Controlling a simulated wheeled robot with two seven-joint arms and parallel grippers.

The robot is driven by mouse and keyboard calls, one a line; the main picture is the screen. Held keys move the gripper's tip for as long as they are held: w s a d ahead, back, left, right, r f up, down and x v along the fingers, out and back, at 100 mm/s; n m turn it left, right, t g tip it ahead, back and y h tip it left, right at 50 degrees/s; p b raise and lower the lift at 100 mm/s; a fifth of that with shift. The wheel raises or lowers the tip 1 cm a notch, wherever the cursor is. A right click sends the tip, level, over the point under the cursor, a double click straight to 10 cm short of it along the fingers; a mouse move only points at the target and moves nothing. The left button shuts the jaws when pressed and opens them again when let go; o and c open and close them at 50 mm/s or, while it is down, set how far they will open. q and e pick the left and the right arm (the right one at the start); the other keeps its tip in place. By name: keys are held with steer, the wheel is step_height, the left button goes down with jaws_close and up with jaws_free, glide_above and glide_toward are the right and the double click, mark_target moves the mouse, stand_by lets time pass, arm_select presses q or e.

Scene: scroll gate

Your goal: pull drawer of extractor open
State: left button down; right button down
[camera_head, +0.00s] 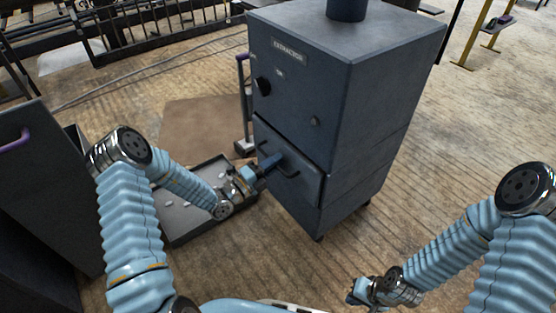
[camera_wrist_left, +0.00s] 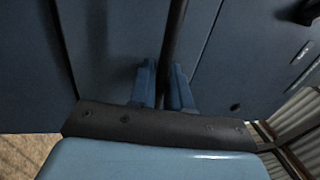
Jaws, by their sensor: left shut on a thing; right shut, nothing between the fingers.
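The extractor (camera_head: 350,75) is a dark blue-grey cabinet with an "EXTRACTOR" label, standing upright right of centre in the head view. Its drawer (camera_head: 307,185) is on the lower front, with a dark bar handle (camera_head: 285,172). I cannot tell for sure whether the drawer stands out from the cabinet. My left gripper (camera_head: 268,163) is at the handle. In the left wrist view, its blue fingers (camera_wrist_left: 162,88) are shut on the dark handle bar (camera_wrist_left: 174,45) between them. My right gripper (camera_head: 358,292) is shut and empty, low in the head view, away from the extractor.
A grey tray (camera_head: 170,210) with small pale pieces lies on the floor under my left forearm. A dark cabinet with a purple handle (camera_head: 15,140) stands at the left edge. Another purple-topped upright (camera_head: 243,100) stands beside the extractor.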

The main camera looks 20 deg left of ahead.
arm_select(q)
steer(key=r+p+v, duration=0.2)
steer(key=p+v, duration=0.1)
steer(key=v, duration=0.8)
steer(key=r+p+v, duration=0.2)
steer(key=p+v, duration=0.1)
steer(key=v, duration=0.9)
steer(key=shift+s+a+r, duration=0.2)
steer(key=shift+s+a, duration=0.2)
steer(key=shift+s, duration=0.1)
steer(key=c, duration=1.2)
jaws_free()
steer(key=shift+c, duration=0.2)
steer(key=b+v, duration=0.1)
steer(key=v, duration=1.2)
steer(key=shift+s+a, duration=0.3)
